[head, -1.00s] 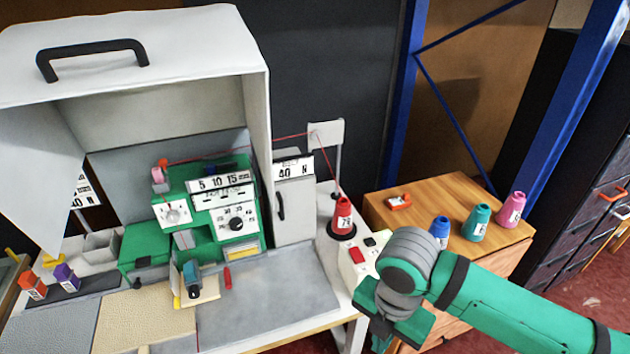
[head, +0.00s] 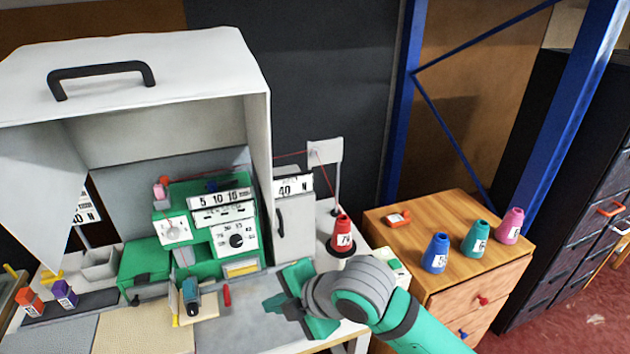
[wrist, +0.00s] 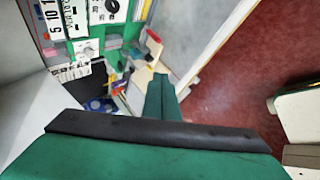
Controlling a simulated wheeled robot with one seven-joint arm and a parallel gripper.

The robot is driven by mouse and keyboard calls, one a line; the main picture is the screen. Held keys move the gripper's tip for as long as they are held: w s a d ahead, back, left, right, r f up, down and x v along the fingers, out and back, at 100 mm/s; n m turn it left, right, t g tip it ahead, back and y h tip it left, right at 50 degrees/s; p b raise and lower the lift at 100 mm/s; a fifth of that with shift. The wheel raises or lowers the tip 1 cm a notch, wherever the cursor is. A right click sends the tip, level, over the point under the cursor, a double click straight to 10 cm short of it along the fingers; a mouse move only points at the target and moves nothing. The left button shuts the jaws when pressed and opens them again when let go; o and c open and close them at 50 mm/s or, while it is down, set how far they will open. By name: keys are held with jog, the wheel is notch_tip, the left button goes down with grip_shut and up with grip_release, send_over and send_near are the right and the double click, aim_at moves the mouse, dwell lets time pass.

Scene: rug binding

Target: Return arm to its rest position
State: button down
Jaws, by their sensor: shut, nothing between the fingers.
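My gripper (head: 283,305) is at the end of the green and grey arm, over the front right of the grey worktop. In the head view it points left toward the green machine (head: 235,228). In the wrist view the green fingers (wrist: 161,98) are together, with nothing between them. The machine's dials and scale plates also show at the upper left of the wrist view.
A red cone (head: 342,232) stands on the bench behind the arm. Blue (head: 436,254), teal (head: 475,239) and pink (head: 510,225) cones stand on the wooden cabinet (head: 450,213) to the right. A white hood (head: 130,50) rises over the machine. A blue rack post (head: 572,110) stands at the right.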

jog(key=w+a+r+m+t+y, duration=0.5)
jog(key=a+r+m+t+y, duration=0.2)
jog(key=a+r+m+t, duration=0.4)
jog(key=s+d+f+m+t+h, duration=0.1)
jog(key=s+d+f+m+h, duration=0.25)
jog(key=f+m, duration=0.3)
jog(key=s+d+f+m+t+h, duration=0.1)
jog(key=s+d+f+m+h, duration=0.3)
jog(key=f, duration=0.3)
jog(key=s+d+f+m+t+h, duration=0.1)
jog(key=s+d+f+m+h, duration=0.2)
jog(key=d+f+m+h, duration=0.25)
jog(key=s+d+f+g, duration=0.1)
jog(key=s+d+f, duration=0.2)
jog(key=s, duration=0.9)
jog(key=s+d+f+g+h, duration=0.1)
jog(key=s+d+f+g, duration=0.1)
jog(key=s+f, duration=0.6)
jog(key=s+d, duration=0.1)
jog(key=s, duration=0.4)
